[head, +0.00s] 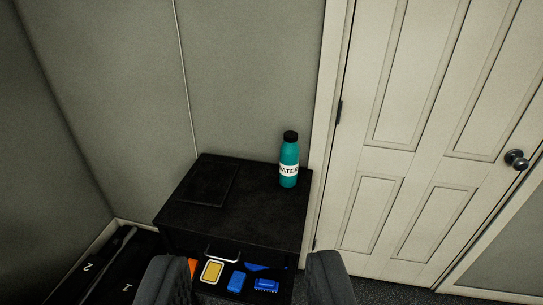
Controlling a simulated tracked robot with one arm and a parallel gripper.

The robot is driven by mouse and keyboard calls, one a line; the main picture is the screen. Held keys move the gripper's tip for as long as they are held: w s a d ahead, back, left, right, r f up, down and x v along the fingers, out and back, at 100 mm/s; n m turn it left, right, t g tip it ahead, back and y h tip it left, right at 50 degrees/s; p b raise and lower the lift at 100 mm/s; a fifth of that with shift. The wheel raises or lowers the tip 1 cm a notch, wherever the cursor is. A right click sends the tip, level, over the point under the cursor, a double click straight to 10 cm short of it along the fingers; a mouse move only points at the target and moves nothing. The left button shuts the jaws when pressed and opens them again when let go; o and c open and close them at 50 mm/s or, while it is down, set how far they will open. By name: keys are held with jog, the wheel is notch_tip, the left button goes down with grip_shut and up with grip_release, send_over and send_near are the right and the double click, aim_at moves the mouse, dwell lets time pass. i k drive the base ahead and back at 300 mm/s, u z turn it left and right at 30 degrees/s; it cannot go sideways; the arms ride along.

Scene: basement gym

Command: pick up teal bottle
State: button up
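The teal bottle (289,164) has a black cap and a white label with dark letters. It stands upright near the back right corner of a small black cabinet (250,215). My gripper (245,285) shows at the bottom of the head view, its two dark grey fingers wide apart. Nothing is between the fingertips at their height. The bottle is farther off, above the gripper in the picture and apart from it.
A flat dark panel (209,184) lies on the cabinet top's left. Below the top, an open drawer or shelf holds a yellow item (212,271) and blue items (236,281). Black numbered objects (95,275) lie at lower left. A white door (415,150) stands right.

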aim_at(290, 153)
jog(key=u, duration=0.35)
jog(key=i, duration=1.7)
jog(key=z, duration=0.35)
